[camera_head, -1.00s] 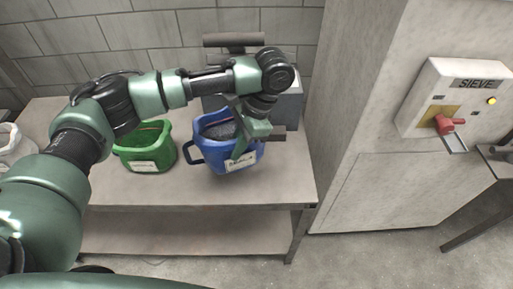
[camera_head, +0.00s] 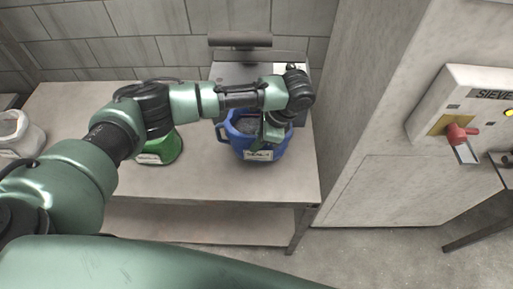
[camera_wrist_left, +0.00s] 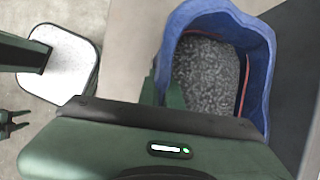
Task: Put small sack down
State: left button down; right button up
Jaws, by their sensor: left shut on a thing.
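The small sack is a blue open-topped bag (camera_head: 277,149) with a pale label (camera_head: 258,155) and grey granular material inside. It is upright above the right part of the table. I cannot tell whether its base touches the tabletop. My left gripper (camera_head: 268,136) is shut on the sack at its rim and partly covers it. In the left wrist view the blue sack (camera_wrist_left: 261,75) shows from above, with the grey granules (camera_wrist_left: 207,78) inside and the gripper housing in front.
The table (camera_head: 215,187) has bare room in front of the sack. A green sack (camera_head: 168,152) stands to the left, partly behind my arm. A white sack (camera_head: 20,133) is at the far left. A grey unit (camera_head: 228,73) stands behind, and the sieve cabinet (camera_head: 385,185) is to the right.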

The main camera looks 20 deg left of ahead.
aim_at(256, 155)
pick_arm(q)
notch_tip(256, 155, down, 3)
jog(key=shift+p, duration=0.3)
jog(key=shift+f, duration=0.3)
jog(key=c, duration=1.6)
grip_release()
jog(key=b+v, duration=0.2)
jog(key=v, duration=0.9)
jog(key=shift+r, duration=0.2)
jog(key=shift+d+r, duration=0.15)
jog(key=shift+r, duration=0.25)
